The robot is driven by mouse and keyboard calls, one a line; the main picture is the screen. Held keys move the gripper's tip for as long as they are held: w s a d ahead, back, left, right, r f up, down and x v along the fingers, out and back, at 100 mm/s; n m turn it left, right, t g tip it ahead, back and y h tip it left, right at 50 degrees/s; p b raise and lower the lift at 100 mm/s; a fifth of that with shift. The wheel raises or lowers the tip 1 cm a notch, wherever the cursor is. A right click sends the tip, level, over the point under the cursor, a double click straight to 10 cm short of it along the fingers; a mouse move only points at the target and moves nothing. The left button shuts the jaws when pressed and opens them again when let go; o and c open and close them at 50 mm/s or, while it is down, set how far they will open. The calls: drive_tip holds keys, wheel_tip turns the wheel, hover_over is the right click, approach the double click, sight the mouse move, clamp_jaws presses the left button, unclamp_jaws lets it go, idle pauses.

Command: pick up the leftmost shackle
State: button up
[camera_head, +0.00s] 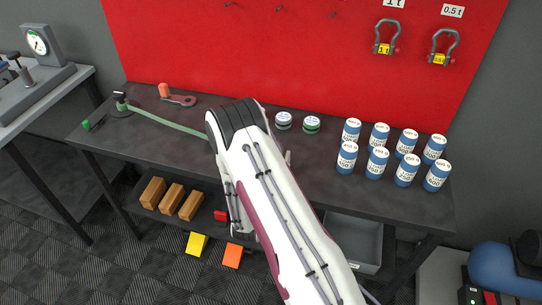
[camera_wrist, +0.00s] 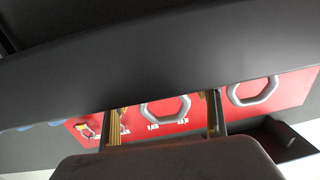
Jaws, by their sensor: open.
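Two grey bow shackles hang on the red panel at the upper right in the head view. The left shackle (camera_head: 386,38) has a yellow tag reading 1 t and a red pin end. The right shackle (camera_head: 443,48) has a yellow tag and hangs under a 0.5 t label. My gripper (camera_wrist: 164,103) is open in the wrist view, its two fingers apart with nothing seen held between them. In the head view my arm hides it. A small shackle-like shape (camera_wrist: 83,127) with yellow and red shows left of the fingers in the wrist view; I cannot tell which one it is.
Several blue-and-white cans (camera_head: 377,163) stand at the right of the dark bench (camera_head: 320,188). Two small round tins (camera_head: 283,121) stand left of them. A green strap (camera_head: 165,121) lies at the left. Grey rings (camera_wrist: 252,91) show against red in the wrist view.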

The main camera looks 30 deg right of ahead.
idle(0.3)
drive_tip(key=c, duration=1.3)
drive_tip(key=shift+c, duration=0.2)
drive_tip(key=shift+r, duration=0.2)
drive_tip(key=shift+r, duration=4.85)
